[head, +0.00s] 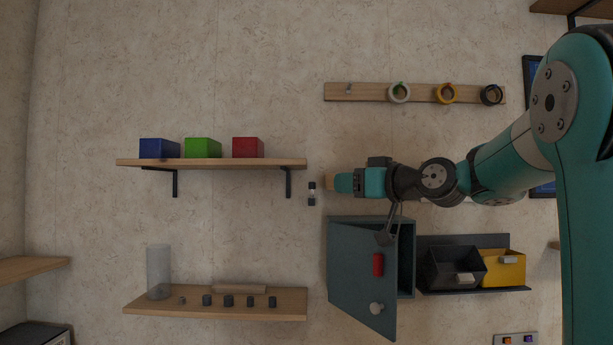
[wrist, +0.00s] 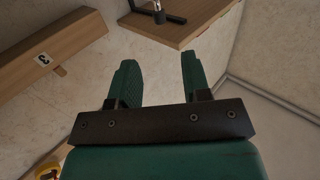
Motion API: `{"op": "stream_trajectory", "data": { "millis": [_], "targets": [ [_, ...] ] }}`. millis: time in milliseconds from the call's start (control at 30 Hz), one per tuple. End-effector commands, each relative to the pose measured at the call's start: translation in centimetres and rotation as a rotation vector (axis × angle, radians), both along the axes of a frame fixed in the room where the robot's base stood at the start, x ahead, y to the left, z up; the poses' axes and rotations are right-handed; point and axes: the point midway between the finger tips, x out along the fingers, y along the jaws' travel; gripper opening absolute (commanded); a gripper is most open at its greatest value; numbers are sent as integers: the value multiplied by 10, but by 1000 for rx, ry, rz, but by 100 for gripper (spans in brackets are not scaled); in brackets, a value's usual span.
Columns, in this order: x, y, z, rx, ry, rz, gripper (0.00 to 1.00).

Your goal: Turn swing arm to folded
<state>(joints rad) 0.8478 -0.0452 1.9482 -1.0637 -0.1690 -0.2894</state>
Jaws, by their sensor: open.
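I cannot pick out the swing arm with certainty. A small black and pale fitting (head: 311,193) is on the wall just left of my gripper, below the right end of the upper shelf. It may belong to the swing arm. My gripper (head: 333,183) is at the wall above the grey-blue cabinet, with a wood-coloured patch at its tip. My arm hides the wall behind it. In the wrist view, the two green fingers of my gripper (wrist: 158,80) stand apart with nothing seen between them.
The upper shelf (head: 213,163) holds blue, green and red boxes. A wooden rail (head: 372,92) with rings is above my gripper. The cabinet door (head: 350,270) stands below, with black (head: 440,270) and yellow (head: 508,274) bins to its right. A lower shelf (head: 230,308) holds a clear cylinder.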

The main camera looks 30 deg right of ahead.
Motion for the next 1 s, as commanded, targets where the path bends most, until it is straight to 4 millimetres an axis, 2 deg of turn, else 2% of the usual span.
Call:
{"op": "stream_trajectory", "data": {
  "millis": [33, 300, 500, 700, 1000],
  "targets": [
    [13, 5, 5, 2, 4, 9, 44],
    [74, 17, 5, 1, 5, 7, 44],
    [109, 22, 4, 1, 5, 3, 44],
    [125, 25, 1, -1, 3, 1, 44],
    [127, 25, -1, -1, 3, 0, 44]
  ]
}}
